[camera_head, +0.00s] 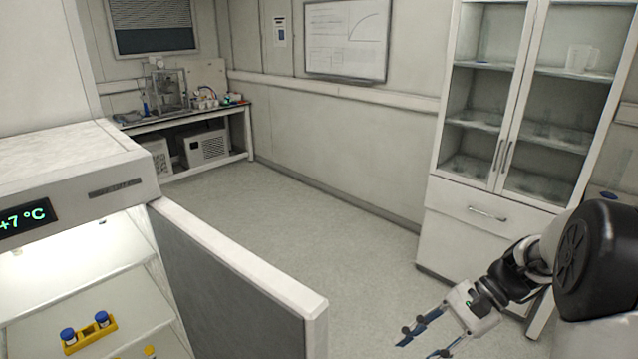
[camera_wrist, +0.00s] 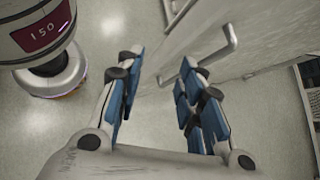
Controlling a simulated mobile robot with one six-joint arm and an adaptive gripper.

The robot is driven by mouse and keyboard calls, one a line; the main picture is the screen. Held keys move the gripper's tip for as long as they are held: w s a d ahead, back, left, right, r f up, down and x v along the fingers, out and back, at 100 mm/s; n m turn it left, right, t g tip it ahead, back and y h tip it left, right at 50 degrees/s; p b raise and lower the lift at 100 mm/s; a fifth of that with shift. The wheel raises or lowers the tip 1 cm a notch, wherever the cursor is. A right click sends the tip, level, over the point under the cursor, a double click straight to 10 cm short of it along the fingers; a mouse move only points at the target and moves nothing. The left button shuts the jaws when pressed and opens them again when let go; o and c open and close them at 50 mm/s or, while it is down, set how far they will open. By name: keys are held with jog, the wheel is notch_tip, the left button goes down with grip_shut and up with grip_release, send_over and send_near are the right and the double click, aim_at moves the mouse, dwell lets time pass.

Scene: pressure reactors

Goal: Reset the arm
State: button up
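My arm reaches in from the lower right in the head view. My gripper (camera_head: 424,340) hangs in front of the glass cabinet, pointing left and down, over the floor. In the wrist view my gripper (camera_wrist: 155,95) has its two blue-padded fingers apart, with only floor and part of a pale surface between and beyond them. It holds nothing.
An open fridge (camera_head: 75,195) showing +7 °C stands at the left, its door (camera_head: 235,275) swung out. A yellow rack (camera_head: 90,334) with blue-capped vials sits inside. The glass cabinet (camera_head: 485,213) is at right. A bench (camera_head: 190,118) stands at the back. Floor between is clear.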

jog(key=s+a+r+n+t+h, duration=0.1)
jog(key=s+r+n+t+h, duration=0.1)
jog(key=s+r+n+h, duration=0.1)
jog(key=s+a+r+n+t+h, duration=0.1)
jog(key=s+r+n+t+h, duration=0.1)
jog(key=s, duration=0.6)
jog(key=s+a+r+n+t+h, duration=0.1)
jog(key=s+r+n+t+h, duration=0.2)
jog(key=s+n, duration=0.3)
jog(key=shift+a+r+n+h, duration=0.3)
jog(key=shift+a+r+h, duration=0.15)
jog(key=shift+h, duration=0.45)
jog(key=shift+a, duration=0.15)
